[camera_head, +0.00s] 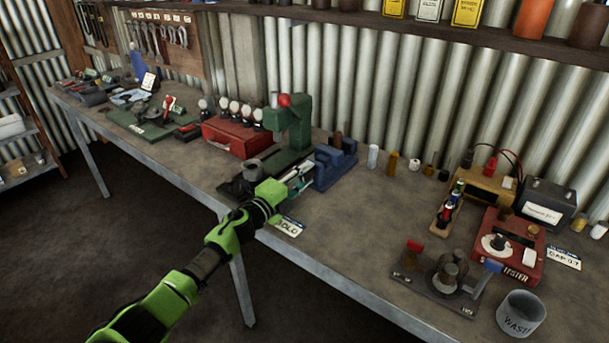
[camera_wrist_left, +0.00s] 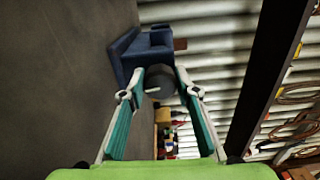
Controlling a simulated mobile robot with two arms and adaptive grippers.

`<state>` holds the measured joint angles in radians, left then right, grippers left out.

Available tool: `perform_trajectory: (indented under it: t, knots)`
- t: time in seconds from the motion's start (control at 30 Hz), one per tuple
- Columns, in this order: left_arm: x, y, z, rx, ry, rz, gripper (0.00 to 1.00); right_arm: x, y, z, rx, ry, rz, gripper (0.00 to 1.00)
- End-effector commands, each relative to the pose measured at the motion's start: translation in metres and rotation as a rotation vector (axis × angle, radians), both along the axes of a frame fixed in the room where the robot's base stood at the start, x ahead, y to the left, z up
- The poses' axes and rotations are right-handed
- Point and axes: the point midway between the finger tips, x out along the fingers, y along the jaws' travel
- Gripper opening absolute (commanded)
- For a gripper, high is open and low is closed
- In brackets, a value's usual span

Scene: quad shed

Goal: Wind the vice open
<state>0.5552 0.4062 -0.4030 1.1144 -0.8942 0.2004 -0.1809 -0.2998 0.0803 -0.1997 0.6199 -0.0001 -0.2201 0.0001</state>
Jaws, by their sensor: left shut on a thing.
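The blue vice (camera_head: 333,166) stands on the bench, right of the green press. In the left wrist view the vice (camera_wrist_left: 146,52) is at the top, beyond my fingertips. My left gripper (camera_head: 303,178) reaches in from the left to the vice's near left side. In the left wrist view its fingers (camera_wrist_left: 166,80) are shut on a dark grey round part, the vice's handle (camera_wrist_left: 159,84), from both sides. In the head view the handle is hidden by my gripper. I cannot tell how wide the vice jaws stand. My right gripper is not in view.
The green press (camera_head: 291,125) and a red box (camera_head: 237,137) stand left of the vice. Small cylinders (camera_head: 373,157) stand to its right. A red tester (camera_head: 507,249) and a waste cup (camera_head: 520,315) are further right. The bench middle (camera_head: 385,215) is clear.

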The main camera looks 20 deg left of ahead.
Motion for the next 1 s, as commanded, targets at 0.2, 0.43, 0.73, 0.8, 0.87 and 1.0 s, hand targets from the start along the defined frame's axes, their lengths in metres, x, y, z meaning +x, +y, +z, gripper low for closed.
perform_trajectory:
  t: [0.2, 0.43, 0.73, 0.8, 0.87, 1.0]
  knots:
    - [0.000, 0.000, -0.001, 0.000, 0.002, 0.000, 0.08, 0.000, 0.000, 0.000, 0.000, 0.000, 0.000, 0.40]
    - [0.000, 0.000, -0.001, 0.001, 0.002, 0.001, 0.47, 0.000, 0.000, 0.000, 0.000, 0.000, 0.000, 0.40]
    - [-0.001, 0.000, 0.000, 0.001, 0.001, 0.000, 0.47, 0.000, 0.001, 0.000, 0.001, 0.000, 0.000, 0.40]
    - [-0.003, 0.002, 0.000, 0.002, 0.000, 0.001, 0.47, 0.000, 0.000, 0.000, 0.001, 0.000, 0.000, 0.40]
    - [-0.007, 0.004, -0.001, 0.003, 0.000, 0.002, 0.47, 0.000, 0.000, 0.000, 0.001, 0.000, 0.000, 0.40]
    - [-0.025, 0.009, -0.002, 0.006, 0.001, -0.001, 0.47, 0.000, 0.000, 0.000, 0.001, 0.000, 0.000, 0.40]
